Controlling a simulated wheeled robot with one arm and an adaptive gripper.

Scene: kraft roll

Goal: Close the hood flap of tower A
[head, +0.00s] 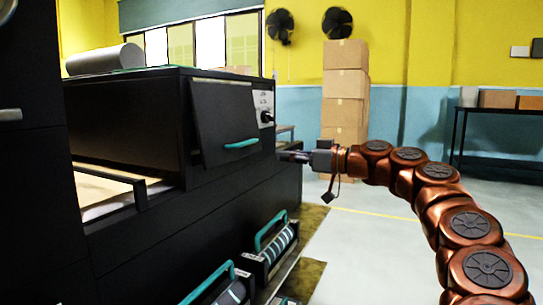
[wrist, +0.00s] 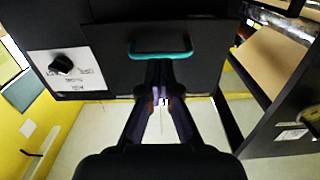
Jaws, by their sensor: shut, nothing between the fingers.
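The hood flap (head: 222,112) is a black panel with a teal handle (head: 240,143) on the near end of a black machine hood. Its lower edge appears to stand out a little from the hood. In the wrist view the flap (wrist: 105,42) fills the upper middle, with the teal handle (wrist: 160,54) just beyond the fingers. My gripper (head: 282,156) is to the right of the handle in the head view. Its fingertips (wrist: 160,66) are together with nothing held; I cannot tell whether they touch the handle. No tower label is readable.
A white panel with a black knob (head: 265,108) is beside the flap. Handled cartridges (head: 272,248) sit low on the machine. A stack of cardboard boxes (head: 345,95) stands behind, and a dark table (head: 500,120) is at the right. The floor between is open.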

